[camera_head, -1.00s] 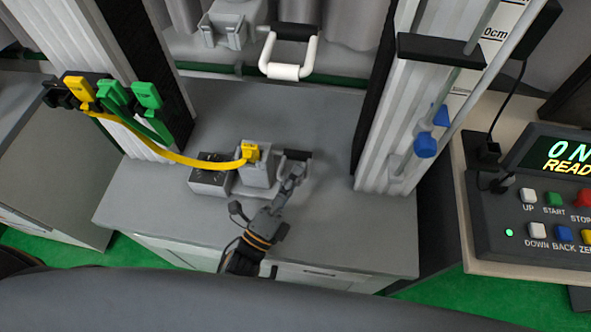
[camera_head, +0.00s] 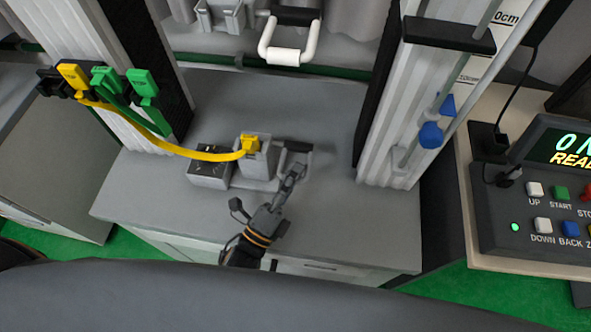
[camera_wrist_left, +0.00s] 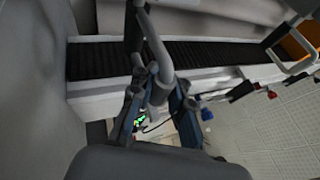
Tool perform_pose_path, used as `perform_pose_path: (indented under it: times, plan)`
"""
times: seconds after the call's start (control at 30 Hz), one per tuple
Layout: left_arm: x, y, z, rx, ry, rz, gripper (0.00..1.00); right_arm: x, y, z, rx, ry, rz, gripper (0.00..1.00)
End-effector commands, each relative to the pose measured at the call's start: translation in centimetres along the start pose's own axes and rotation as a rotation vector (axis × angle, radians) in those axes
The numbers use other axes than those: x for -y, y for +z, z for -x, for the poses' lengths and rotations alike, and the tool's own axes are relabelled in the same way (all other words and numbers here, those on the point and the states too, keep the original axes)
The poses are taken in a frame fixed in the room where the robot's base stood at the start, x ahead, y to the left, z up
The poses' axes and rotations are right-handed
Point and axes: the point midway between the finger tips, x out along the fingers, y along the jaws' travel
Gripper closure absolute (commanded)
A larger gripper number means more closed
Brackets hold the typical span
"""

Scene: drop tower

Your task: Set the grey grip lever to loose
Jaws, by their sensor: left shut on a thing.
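The grey grip lever (camera_head: 299,147), a small bent handle with a dark top bar, is on the right side of the grey block unit (camera_head: 257,158) on the table. My left gripper (camera_head: 295,172) is at the lever's near arm, shut on it. In the left wrist view the lever's grey bar (camera_wrist_left: 157,50) runs down between the fingers of the left gripper (camera_wrist_left: 157,95). The fingers partly hide the lever's lower end. My right gripper is not in view.
A yellow cable (camera_head: 190,153) runs from the block to the plug rack (camera_head: 103,80) at the left. A white-grip handle (camera_head: 290,55) hangs behind. A rail column (camera_head: 398,100) and control box (camera_head: 545,205) stand right. The table (camera_head: 140,195) is clear at front left.

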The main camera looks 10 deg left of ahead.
Motion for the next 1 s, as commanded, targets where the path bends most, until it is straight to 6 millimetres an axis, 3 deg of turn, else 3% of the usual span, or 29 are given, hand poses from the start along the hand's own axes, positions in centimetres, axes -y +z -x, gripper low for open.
perform_pose_path:
  times: [0.03, 0.13, 0.57, 0.67, 1.0]
  plan:
    - [-0.2, -0.5, 0.6, -0.01, 0.007, 0.004, 0.8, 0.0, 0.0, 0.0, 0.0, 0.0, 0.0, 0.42]
    - [-0.2, -0.5, 0.6, -0.01, 0.007, 0.005, 0.6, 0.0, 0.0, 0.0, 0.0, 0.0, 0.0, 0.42]
    - [-0.1, -0.3, 0.9, -0.006, 0.004, 0.004, 0.59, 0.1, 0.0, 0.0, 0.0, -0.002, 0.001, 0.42]
    - [-0.1, -0.3, 2.3, -0.005, 0.007, 0.004, 0.59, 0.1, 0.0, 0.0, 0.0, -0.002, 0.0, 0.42]
    - [-0.1, -0.2, 9.5, -0.004, 0.01, 0.004, 0.59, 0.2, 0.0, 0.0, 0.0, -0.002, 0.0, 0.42]
